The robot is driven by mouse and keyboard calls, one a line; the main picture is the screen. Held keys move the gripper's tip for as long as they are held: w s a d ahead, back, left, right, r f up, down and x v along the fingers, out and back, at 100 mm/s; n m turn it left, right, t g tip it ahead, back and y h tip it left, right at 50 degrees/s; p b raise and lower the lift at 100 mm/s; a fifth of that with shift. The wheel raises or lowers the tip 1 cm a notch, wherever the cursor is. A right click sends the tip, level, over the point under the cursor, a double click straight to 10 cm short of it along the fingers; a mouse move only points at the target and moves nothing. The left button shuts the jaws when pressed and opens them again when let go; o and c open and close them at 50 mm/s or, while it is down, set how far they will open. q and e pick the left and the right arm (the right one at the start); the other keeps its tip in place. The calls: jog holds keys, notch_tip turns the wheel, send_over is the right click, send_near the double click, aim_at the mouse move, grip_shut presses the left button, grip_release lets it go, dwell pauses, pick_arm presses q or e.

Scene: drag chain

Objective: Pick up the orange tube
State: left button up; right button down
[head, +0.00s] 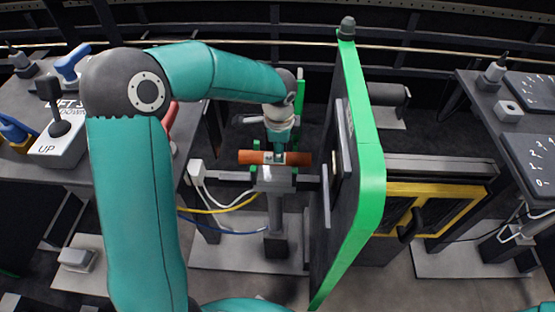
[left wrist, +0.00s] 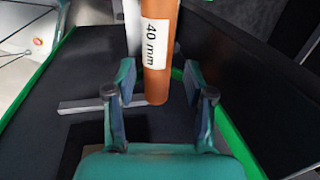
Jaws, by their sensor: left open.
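The orange tube (head: 247,157) lies level across a grey stand in the middle of the head view. In the left wrist view the tube (left wrist: 156,85) runs down from the top edge and carries a white "40 mm" label. My left gripper (head: 278,150) points down over the middle of the tube and hides part of it. In the left wrist view my left gripper (left wrist: 159,78) is open, with one finger on each side of the tube. A gap shows between tube and fingers. My right gripper is not in view.
A tall green-edged panel (head: 371,160) stands close to the right of the tube. A grey bench (head: 120,165) with a lever and switches is at the left. A yellow-framed drawer (head: 440,205) and another bench (head: 490,125) are at the right. Cables hang below the stand.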

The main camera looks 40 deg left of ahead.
pick_arm(q)
jog(key=shift+w+a+f, duration=0.1)
jog(key=shift+w+f, duration=0.05)
jog(key=shift+f, duration=0.75)
jog(key=shift+w+f, duration=0.2)
jog(key=shift+f, duration=0.7)
jog(key=shift+w+a+f, duration=0.1)
jog(key=shift+w+f, duration=0.05)
jog(key=shift+f, duration=0.75)
jog(key=shift+r, duration=0.1)
grip_shut()
